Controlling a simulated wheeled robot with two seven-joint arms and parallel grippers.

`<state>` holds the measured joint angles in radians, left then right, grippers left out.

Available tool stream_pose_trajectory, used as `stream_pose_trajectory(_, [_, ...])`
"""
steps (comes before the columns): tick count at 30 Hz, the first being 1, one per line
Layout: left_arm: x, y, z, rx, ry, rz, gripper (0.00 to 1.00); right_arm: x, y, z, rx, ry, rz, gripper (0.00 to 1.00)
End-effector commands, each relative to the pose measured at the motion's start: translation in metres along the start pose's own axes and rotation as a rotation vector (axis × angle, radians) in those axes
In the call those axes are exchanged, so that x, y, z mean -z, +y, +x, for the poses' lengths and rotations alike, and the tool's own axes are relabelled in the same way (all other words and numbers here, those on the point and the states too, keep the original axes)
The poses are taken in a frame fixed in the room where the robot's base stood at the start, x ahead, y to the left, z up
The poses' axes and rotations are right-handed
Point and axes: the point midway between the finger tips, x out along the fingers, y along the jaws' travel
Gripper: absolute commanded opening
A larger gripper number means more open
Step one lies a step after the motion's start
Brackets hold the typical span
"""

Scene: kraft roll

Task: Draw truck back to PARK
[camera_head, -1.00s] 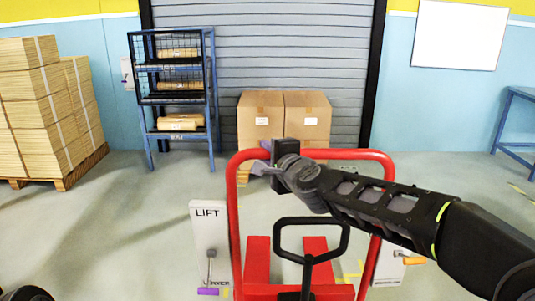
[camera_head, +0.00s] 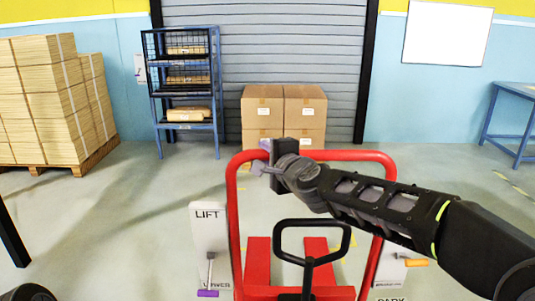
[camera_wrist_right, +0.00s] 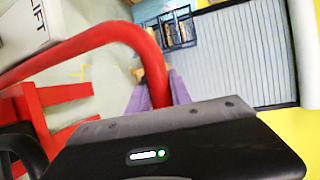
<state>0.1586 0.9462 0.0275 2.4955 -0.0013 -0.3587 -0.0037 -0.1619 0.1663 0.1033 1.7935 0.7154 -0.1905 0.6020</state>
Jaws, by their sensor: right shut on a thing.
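The red pallet truck (camera_head: 232,215) stands in front of me, with a red hoop rail, a black loop handle (camera_head: 311,257) and red forks. My right gripper (camera_head: 264,160) is shut on the top left part of the hoop rail. In the right wrist view its purple fingers (camera_wrist_right: 155,92) sit on both sides of the red bar (camera_wrist_right: 152,65). A white LIFT panel (camera_head: 208,228) with a purple-ended lever is at the truck's left. A white panel (camera_head: 390,272) with an orange-ended lever is at its right, with PARK lettering at the bottom edge. My left gripper is out of view.
Stacked cartons (camera_head: 262,107) stand ahead by the roller shutter (camera_head: 265,45). A blue rack (camera_head: 184,98) with brown rolls is left of them. A strapped stack on a pallet (camera_head: 85,160) is far left, a blue table (camera_head: 515,90) far right. Open floor lies between.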

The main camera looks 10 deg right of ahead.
Motion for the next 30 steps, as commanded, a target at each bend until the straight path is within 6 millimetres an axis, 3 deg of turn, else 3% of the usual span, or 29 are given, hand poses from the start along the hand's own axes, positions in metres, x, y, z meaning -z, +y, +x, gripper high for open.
stream_pose_trajectory(9, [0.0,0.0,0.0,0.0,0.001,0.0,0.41,0.002,0.007,0.002,-0.012,0.003,0.002,0.0])
stream_pose_trajectory(10, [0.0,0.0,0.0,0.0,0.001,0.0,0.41,0.002,0.007,0.002,-0.012,0.003,0.002,0.28])
stream_pose_trajectory(17, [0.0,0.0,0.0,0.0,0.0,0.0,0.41,0.002,0.005,0.001,-0.008,0.004,0.001,0.47])
stream_pose_trajectory(26, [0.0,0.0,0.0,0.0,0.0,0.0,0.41,0.002,0.001,-0.001,-0.002,0.004,0.0,0.47])
stream_pose_trajectory(30, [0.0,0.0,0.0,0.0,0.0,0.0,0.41,0.002,0.0,-0.012,0.0,0.004,0.0,0.47])
